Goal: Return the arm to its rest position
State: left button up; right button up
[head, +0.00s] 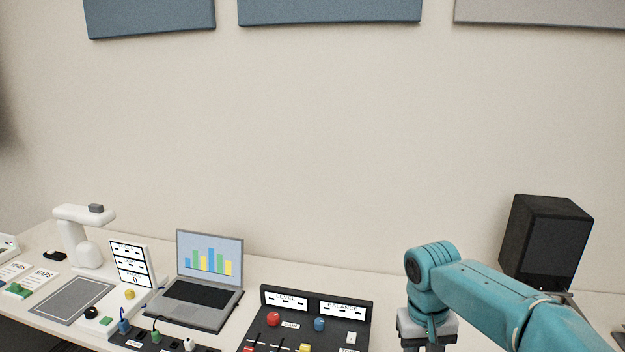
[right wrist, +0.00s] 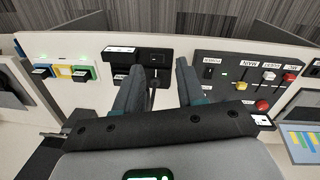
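My right arm (head: 490,290), teal, comes in from the right in the head view and bends down at the wrist over the desk. In that view its gripper's grey body (head: 440,328) is cut off by the bottom edge. In the right wrist view my right gripper (right wrist: 158,78) has its two teal-grey fingers spread apart with nothing held between them. Past the fingertips is a black device (right wrist: 152,56) with a slot and a lever; I cannot tell the height above it. My left gripper is in neither view.
Right of the fingers is the black control panel (right wrist: 222,72), also in the head view (head: 364,305). A black speaker (head: 545,240) stands behind my arm. A laptop (head: 208,275), meter box (head: 130,250) and white lamp-like stand (head: 88,253) are left.

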jog(key=s+a+f+y, duration=0.1)
jog(key=s+a+f, duration=0.15)
jog(key=f, duration=0.55)
jog(key=s+a+f+y, duration=0.2)
jog(key=s+f, duration=0.1)
jog(key=f, duration=0.5)
jog(key=s+a+f+y, duration=0.1)
jog(key=s+a+f, duration=0.15)
jog(key=f, duration=0.65)
jog(key=s+f+m, duration=0.1)
jog(key=s+f, duration=0.2)
jog(key=s, duration=0.5)
jog(key=s+a+f, duration=0.1)
jog(key=s+f, duration=0.3)
jog(key=s, duration=0.4)
jog(key=shift+s+a+f+m+t+y, duration=0.2)
jog(key=shift+s+m+t+y, duration=0.1)
jog(key=shift+s+m+y, duration=0.1)
jog(key=shift+w, duration=0.1)
